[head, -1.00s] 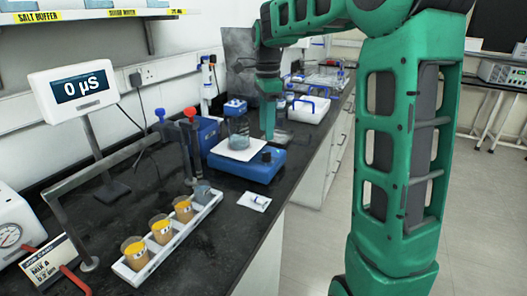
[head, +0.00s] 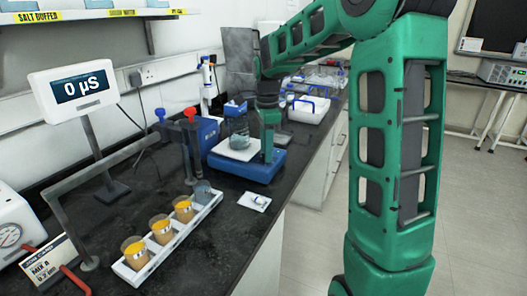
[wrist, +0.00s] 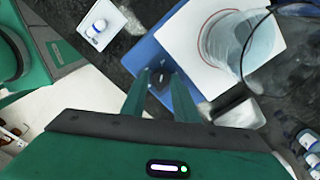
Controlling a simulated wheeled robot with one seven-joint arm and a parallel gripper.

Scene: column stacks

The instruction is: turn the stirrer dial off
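The stirrer (head: 258,172) is a blue box with a white top plate on the black bench. A glass beaker (head: 238,130) with cloudy liquid stands on the plate. In the wrist view the dark stirrer dial (wrist: 161,78) shows on the blue front strip, between my fingers. My gripper (head: 268,150) points down at the stirrer's right end and hides the dial in the head view. In the wrist view my gripper (wrist: 162,74) is open, with one finger on each side of the dial. I cannot tell whether the fingers touch it. The dial's marking is not readable.
A white rack (head: 200,222) with several beakers stands at front left. A meter (head: 78,85) reads 0 µS. A small white card with a bottle (head: 255,201) lies in front of the stirrer. Blue-handled trays (head: 308,108) stand farther back.

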